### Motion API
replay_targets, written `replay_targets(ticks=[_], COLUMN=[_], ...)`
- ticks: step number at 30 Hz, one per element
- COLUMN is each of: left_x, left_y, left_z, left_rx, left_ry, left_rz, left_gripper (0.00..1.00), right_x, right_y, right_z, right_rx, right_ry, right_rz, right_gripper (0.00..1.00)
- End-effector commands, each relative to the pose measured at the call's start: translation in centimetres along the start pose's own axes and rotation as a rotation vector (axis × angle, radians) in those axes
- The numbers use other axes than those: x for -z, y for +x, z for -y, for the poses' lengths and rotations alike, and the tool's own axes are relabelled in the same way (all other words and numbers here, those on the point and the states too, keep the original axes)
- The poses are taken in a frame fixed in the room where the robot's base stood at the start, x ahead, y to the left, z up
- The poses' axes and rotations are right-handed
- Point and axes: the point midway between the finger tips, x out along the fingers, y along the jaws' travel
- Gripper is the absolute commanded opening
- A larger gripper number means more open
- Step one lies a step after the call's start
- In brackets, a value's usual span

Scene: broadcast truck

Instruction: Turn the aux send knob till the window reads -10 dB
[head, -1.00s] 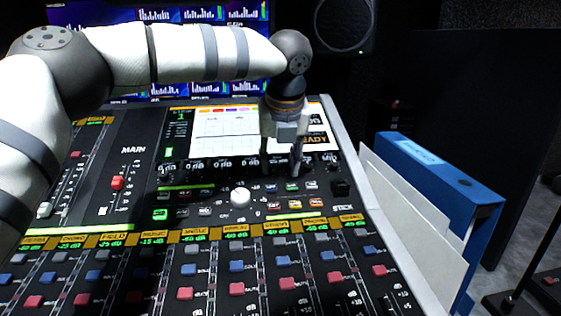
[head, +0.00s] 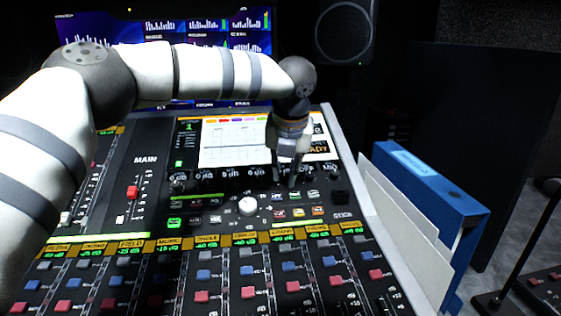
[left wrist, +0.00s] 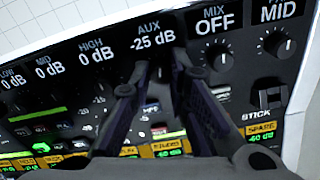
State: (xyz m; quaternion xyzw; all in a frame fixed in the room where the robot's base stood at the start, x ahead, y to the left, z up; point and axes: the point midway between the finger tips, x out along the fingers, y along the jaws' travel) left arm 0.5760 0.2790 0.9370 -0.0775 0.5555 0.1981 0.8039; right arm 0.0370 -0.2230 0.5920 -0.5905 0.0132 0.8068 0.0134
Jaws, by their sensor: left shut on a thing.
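The aux send window (left wrist: 153,38) reads -25 dB in the left wrist view, under the label AUX. My left gripper (left wrist: 160,62) is right below this window, its two dark fingers pointing at the panel. It is shut on the aux send knob, which is mostly hidden between the fingers. In the head view my left gripper (head: 284,182) reaches down to the knob row of the mixing console (head: 145,205), under the screen. My right gripper is not in view.
The MIX knob (left wrist: 218,55), its window reading OFF, stands close on the right. A white trackball (head: 248,206) and lit buttons lie below the row. Fader strips fill the near panel. A blue binder (head: 430,180) stands right of the console.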

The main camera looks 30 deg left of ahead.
Motion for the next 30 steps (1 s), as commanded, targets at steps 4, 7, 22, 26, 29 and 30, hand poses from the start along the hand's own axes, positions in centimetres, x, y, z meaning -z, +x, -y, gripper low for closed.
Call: replay_targets(ticks=[4,7,22,26,29,30], left_x=[-0.3,-0.2,-0.1,-0.1,-0.1,-0.1], left_y=[-0.9,-0.6,-0.2,-0.1,-0.1,-0.1], left_z=[-0.1,0.0,0.1,0.2,0.2,0.2], left_rx=[0.002,0.001,-0.006,-0.006,-0.006,-0.006], left_ry=[0.132,0.228,0.636,0.703,0.742,0.755], left_rz=[0.010,0.008,0.005,0.004,0.004,0.004], left_gripper=[0.00,0.00,0.00,0.00,0.00,0.00], right_x=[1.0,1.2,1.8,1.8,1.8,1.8], right_y=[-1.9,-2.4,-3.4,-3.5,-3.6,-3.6], right_z=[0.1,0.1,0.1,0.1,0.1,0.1], right_rx=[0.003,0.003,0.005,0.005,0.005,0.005], right_ry=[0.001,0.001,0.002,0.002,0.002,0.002], right_rz=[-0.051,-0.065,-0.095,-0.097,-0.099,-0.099], right_gripper=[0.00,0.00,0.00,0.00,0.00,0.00])
